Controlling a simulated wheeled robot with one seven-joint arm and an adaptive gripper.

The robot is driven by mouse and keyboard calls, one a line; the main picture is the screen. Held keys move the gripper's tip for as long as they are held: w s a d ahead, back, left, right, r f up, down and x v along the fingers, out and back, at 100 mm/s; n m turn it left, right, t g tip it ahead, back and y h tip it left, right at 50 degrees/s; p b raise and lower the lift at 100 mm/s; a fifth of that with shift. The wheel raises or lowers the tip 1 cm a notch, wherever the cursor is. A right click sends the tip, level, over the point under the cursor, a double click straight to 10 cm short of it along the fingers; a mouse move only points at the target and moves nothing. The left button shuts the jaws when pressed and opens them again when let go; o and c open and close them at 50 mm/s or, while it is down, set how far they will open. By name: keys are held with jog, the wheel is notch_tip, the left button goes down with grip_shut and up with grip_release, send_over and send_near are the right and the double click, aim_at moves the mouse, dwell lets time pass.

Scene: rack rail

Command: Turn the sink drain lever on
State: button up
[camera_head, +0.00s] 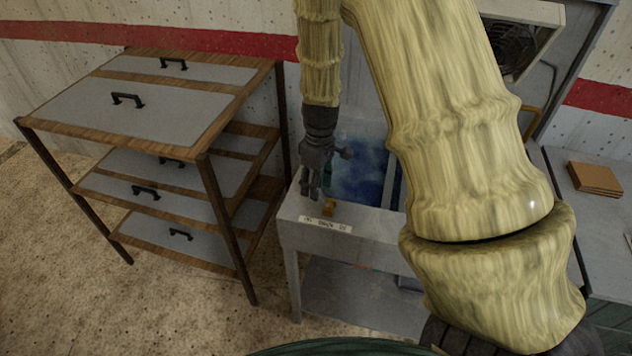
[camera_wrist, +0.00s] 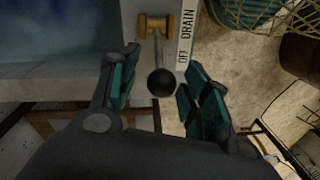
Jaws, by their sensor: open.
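The sink drain lever (camera_wrist: 157,60) has a yellow base and a grey rod ending in a black ball knob (camera_wrist: 162,82). In the wrist view the rod runs down from the base, and the knob lies towards the OFF end of the DRAIN label (camera_wrist: 187,35). My gripper (camera_wrist: 159,77) is open, with teal-padded fingers on either side of the knob. I cannot tell whether either finger touches it. In the head view my gripper (camera_head: 313,186) points down over the sink's front ledge, beside the yellow lever base (camera_head: 329,208). My fingers hide much of the lever there.
The sink basin (camera_head: 358,170) has a blue inside and lies behind the ledge (camera_head: 372,224). A wood-framed drawer rack (camera_head: 203,170) stands close on the left. Brown flat pieces (camera_head: 594,178) lie on a grey counter at right. My arm covers the sink's right side.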

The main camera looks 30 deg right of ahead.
jog(key=shift+s, duration=0.2)
jog(key=shift+w, duration=0.1)
grip_shut()
